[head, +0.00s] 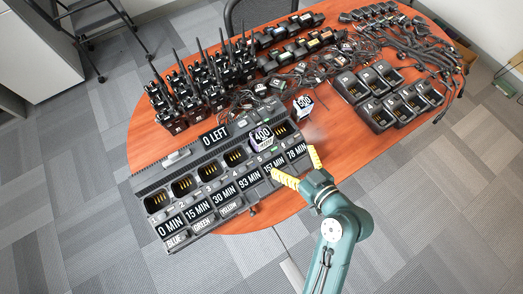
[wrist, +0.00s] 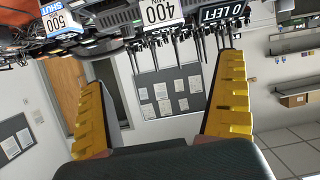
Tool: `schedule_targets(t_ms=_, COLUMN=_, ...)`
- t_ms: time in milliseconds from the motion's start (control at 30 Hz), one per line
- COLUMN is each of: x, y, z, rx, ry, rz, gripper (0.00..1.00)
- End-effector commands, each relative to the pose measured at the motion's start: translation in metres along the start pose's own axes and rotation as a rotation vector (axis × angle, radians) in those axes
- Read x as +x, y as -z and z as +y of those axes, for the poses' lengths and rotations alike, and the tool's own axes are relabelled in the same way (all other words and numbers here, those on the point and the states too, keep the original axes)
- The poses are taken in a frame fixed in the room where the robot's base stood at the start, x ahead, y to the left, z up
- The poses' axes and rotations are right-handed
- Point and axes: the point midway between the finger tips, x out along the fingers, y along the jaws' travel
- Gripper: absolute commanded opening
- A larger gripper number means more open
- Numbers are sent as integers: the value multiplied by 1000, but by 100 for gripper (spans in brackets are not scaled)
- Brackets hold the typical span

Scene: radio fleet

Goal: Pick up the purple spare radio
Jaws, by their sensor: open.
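A small block labelled 400 with purple edging (head: 262,144), which seems to be the purple spare radio, stands at the right part of the charger bank (head: 150,186). Its white 400 label (wrist: 160,12) shows at the top edge of the wrist view, upside down; most of the body is out of that view. My gripper (head: 292,160) is open and empty, at the near right of the bank, right of and nearer than the 400 block. In the wrist view my open fingers (wrist: 138,55) have nothing between them up close.
A second block labelled 500 (head: 303,107) stands behind and right of the bank. Upright black radios (head: 190,100) crowd the table's left. Empty chargers (head: 380,88) and cables fill the right. Bare orange tabletop (head: 345,135) lies right of my gripper.

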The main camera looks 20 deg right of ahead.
Motion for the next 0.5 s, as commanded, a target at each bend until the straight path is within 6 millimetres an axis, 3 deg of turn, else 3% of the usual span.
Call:
schedule_targets(t_ms=33, x=3, y=-27, z=-1, rx=14, ry=4, rz=-2, gripper=100)
schedule_targets(t_ms=100, x=4, y=-37, z=-3, rx=21, ry=12, rz=-2, gripper=100)
schedule_targets(t_ms=233, x=20, y=-38, z=-5, rx=21, ry=20, rz=-3, gripper=100)
schedule_targets(t_ms=500, x=86, y=-37, z=-7, rx=21, ry=21, rz=-3, gripper=100)
